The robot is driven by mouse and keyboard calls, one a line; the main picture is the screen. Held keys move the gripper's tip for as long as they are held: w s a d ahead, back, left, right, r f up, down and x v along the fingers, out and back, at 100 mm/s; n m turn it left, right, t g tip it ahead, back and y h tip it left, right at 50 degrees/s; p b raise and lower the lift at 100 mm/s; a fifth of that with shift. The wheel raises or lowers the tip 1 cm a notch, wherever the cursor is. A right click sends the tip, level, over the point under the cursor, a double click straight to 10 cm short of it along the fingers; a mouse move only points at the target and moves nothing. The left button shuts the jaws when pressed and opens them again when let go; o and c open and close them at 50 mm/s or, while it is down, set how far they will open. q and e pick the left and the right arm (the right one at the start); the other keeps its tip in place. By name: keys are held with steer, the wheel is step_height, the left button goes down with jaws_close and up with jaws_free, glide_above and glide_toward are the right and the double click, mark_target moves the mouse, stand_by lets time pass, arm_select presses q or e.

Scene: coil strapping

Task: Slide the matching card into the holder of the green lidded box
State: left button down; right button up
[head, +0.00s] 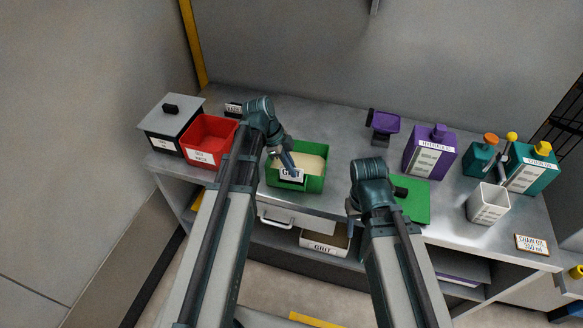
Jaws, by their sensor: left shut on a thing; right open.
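The green box (316,184) stands open on the bench, with pale beige material inside. A white card (291,175) reading GRIT is at its front wall. My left gripper (289,166) is shut on the card's upper edge from above. I cannot tell whether the card is inside the holder or just in front of it; the holder is largely hidden behind the card. A green lid (412,205) with a black knob lies flat to the right of the box. My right gripper (352,208) is open beside the lid's left side, its fingers mostly hidden by my arm.
A red bin (208,137) and a grey-lidded box (174,115) stand left. A purple scoop-like item (383,123), purple jug (430,153), teal containers (529,170) and a white cup (488,204) stand right. A GRIT-labelled bin (324,242) sits below. A CHAIN OIL card (532,245) lies near the front edge.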

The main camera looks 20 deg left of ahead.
arm_select(q)
steer(key=shift+f+b, duration=1.3)
steer(key=c, duration=1)
jaws_free()
steer(key=shift+o, duration=0.2)
steer(key=shift+r, duration=0.15)
steer(key=p+v, duration=1.2)
steer(key=v, duration=0.1)
steer(key=shift+a+r+p, duration=0.2)
steer(key=shift+p, duration=0.2)
